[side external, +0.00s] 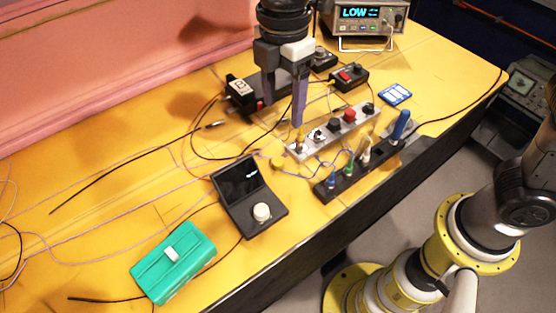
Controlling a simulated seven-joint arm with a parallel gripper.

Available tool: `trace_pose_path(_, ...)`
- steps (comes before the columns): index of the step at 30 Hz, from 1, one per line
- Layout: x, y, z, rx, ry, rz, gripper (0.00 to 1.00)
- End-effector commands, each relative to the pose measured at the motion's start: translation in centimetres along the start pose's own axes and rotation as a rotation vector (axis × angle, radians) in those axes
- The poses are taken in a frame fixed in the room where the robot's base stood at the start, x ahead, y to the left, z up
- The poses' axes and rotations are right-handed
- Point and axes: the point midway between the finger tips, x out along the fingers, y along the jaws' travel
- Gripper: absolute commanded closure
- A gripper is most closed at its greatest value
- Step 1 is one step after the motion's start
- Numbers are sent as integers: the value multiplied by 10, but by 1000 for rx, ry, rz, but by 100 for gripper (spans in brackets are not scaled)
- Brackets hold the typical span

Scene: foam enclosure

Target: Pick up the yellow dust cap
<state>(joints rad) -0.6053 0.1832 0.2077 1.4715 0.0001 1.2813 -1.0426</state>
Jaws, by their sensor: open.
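A small round yellow piece (277,163), which looks like the yellow dust cap, lies on the yellow table just left of the grey connector panel. It blends with the table colour, and its detail is too small to tell. My gripper (284,118) hangs from the top of the side external view, pointing down. Its two purple-grey fingers are apart with nothing between them. The gripper is above and behind the cap in the picture, near the left end of the panel, and does not touch the cap.
The grey panel (335,131) carries knobs and plugs. A black rack (348,178) with upright coloured tools stands in front. A black device (237,176), a green case (165,272), black boxes (348,77) and a meter (362,15) surround it. Loose cables cross the left table.

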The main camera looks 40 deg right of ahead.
Motion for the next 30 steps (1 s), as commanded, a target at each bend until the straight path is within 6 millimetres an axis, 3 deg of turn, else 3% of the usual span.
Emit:
trace_pose_path(5, 19, -3, -3, -9, -2, -4, 31)
trace_pose_path(12, 64, -2, -3, -7, -2, -2, 31)
trace_pose_path(23, 94, 0, -4, -6, -1, -1, 31)
trace_pose_path(30, 128, 3, -7, -6, -1, -2, 31)
